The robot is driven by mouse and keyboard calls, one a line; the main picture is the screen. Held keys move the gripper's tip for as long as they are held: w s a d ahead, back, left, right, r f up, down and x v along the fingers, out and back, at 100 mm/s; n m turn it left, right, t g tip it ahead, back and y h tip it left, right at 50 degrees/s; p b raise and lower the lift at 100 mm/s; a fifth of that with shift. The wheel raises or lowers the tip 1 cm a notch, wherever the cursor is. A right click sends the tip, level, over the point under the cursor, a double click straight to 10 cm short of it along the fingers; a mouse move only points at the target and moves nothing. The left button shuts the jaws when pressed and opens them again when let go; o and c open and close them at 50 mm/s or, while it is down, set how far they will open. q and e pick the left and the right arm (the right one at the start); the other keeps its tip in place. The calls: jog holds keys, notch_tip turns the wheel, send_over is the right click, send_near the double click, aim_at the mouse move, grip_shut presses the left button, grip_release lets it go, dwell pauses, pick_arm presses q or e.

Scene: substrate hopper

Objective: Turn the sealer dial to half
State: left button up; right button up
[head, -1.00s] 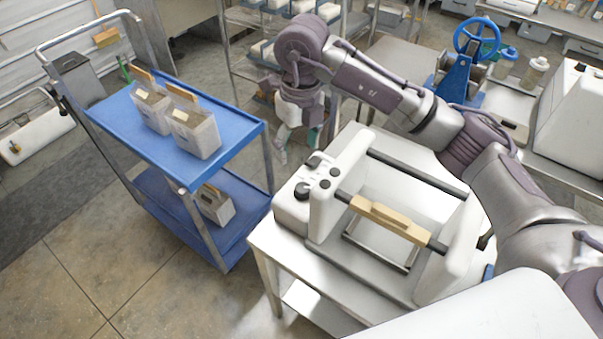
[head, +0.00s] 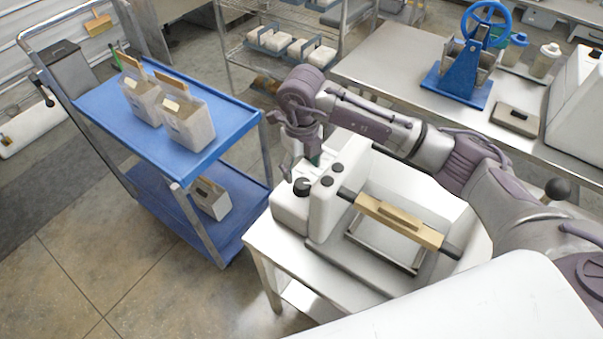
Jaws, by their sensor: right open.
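The sealer (head: 322,208) is a white machine with a wooden-gripped bar (head: 400,222), on a white stand. A larger black dial (head: 302,187) sits on the low housing at its left end. Smaller black knobs (head: 327,181) are on the taller block beside it. The dial's setting is too small to read. My right gripper (head: 301,162) is open and points down just behind and above the dial. One finger shows close to the dial; the other is partly hidden, and I cannot tell whether either touches the housing. My left gripper is not in view.
A blue cart (head: 236,117) with white boxes stands left of the sealer. Behind, a steel table (head: 385,66) bears a blue hand-wheel press (head: 462,72) and bottles. A wire rack (head: 250,60) holds white packs. Open floor lies at front left.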

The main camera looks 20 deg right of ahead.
aim_at(301, 183)
notch_tip(301, 183, down, 4)
jog(key=shift+w+f+p, duration=0.1)
jog(key=shift+p, duration=0.4)
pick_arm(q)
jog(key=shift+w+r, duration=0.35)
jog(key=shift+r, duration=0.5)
pick_arm(e)
jog(key=shift+f, duration=0.5)
jog(key=c, duration=1.1)
jog(key=shift+f+n+b, duration=0.15)
jog(key=shift+n+b, duration=0.25)
jog(key=shift+b, duration=0.2)
jog(key=shift+c, duration=0.2)
jog(key=n+b, duration=0.8)
jog(key=b, duration=0.4)
jog(key=shift+a+n, duration=0.1)
jog(key=shift+n, duration=0.3)
jog(key=shift+n+b, duration=1.1)
jog(key=shift+b, duration=0.25)
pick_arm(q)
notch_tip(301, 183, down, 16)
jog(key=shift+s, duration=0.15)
pick_arm(e)
jog(key=shift+r, duration=0.2)
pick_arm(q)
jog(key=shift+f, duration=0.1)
